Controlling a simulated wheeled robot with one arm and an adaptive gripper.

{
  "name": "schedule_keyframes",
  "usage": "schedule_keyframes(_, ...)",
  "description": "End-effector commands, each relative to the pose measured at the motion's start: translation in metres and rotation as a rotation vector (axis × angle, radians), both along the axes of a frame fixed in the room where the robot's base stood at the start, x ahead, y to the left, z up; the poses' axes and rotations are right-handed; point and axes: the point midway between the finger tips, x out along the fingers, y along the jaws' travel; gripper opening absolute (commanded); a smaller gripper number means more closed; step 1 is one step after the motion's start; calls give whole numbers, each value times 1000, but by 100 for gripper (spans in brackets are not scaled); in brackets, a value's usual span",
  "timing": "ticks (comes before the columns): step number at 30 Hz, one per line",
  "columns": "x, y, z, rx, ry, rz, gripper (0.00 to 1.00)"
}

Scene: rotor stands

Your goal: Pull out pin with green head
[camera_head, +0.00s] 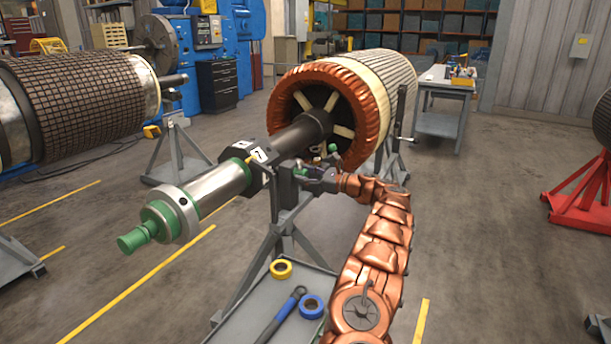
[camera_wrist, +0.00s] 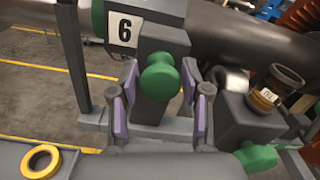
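A pin with a round green head (camera_wrist: 160,77) sits in a grey block below the label 6 in the wrist view. In the head view a green head (camera_head: 300,171) shows at the stand beside my gripper (camera_head: 312,180). In the wrist view my gripper (camera_wrist: 160,95) is open, its purple-padded fingers on either side of the green head, with small gaps on both sides. The pin's shank is hidden. A second green knob (camera_wrist: 256,157) is at lower right in the wrist view; it also seems to show in the head view (camera_head: 332,148).
The rotor shaft (camera_head: 205,190) runs above the grey stand (camera_head: 278,235), towards the copper-wound rotor (camera_head: 300,85). A tray below holds yellow tape (camera_head: 281,269), blue tape (camera_head: 311,307) and a blue-handled tool (camera_head: 283,312). A dark funnel-like part (camera_wrist: 285,78) is right of my fingers.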

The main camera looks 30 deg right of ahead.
Motion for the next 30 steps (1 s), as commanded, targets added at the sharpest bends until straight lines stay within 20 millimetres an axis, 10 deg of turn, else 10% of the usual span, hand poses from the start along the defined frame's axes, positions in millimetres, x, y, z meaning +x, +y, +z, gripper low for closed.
schedule_keyframes(12,0,0,0,0,0,0,1)
schedule_keyframes(30,-26,-17,0,3,0,-3,0)
